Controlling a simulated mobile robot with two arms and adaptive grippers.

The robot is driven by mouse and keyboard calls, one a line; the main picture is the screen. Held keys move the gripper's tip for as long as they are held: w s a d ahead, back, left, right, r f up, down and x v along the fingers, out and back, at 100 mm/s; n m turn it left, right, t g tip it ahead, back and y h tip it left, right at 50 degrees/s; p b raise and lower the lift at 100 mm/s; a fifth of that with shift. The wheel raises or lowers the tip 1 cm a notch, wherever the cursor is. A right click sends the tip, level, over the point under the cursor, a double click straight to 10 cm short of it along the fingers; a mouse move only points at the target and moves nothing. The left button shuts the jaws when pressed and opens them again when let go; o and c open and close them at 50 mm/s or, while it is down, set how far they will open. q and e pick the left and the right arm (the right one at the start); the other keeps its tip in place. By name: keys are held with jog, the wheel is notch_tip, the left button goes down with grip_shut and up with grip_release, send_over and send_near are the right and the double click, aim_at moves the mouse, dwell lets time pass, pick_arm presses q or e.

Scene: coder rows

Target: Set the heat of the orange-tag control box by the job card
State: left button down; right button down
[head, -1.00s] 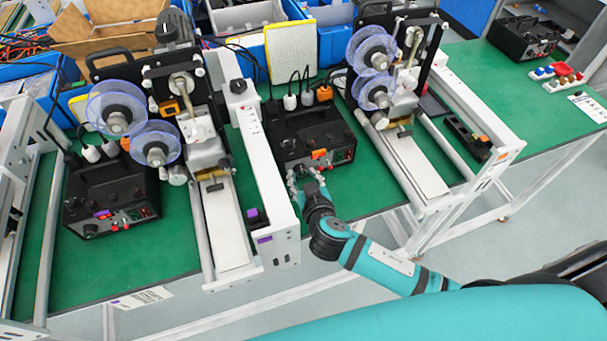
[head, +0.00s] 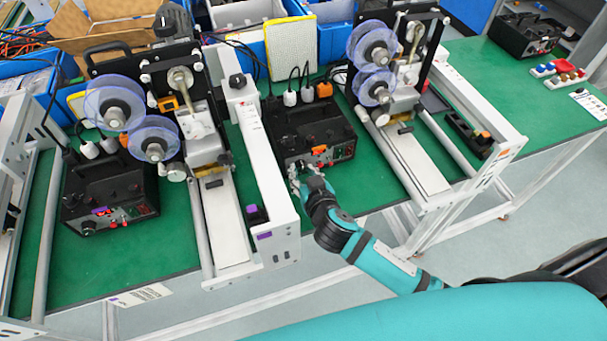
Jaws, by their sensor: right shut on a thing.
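The orange-tag control box (head: 308,122) is a black box with a handle on the green bench. It stands between the two reel machines and carries an orange tag (head: 320,149) on its front. My right gripper (head: 303,174) is at the left part of this front panel, shut on what appears to be its control knob. The fingers hide the knob, so its setting cannot be read. The box's small display is too small to read. A white card (head: 590,102) lies at the far right of the bench; its text is unreadable. My left gripper is not in view.
A similar black box with a purple tag (head: 102,211) stands at the left. Reel machines (head: 207,150) and (head: 405,120) flank the orange-tag box, with a white rail (head: 265,170) close to its left. A purple-marked card (head: 140,295) is on the front edge.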

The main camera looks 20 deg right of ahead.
dwell(0.3)
jog(key=c, duration=1.3)
grip_release()
jog(key=shift+c, duration=0.2)
jog(key=v, duration=1.2)
jog(key=shift+d, duration=0.1)
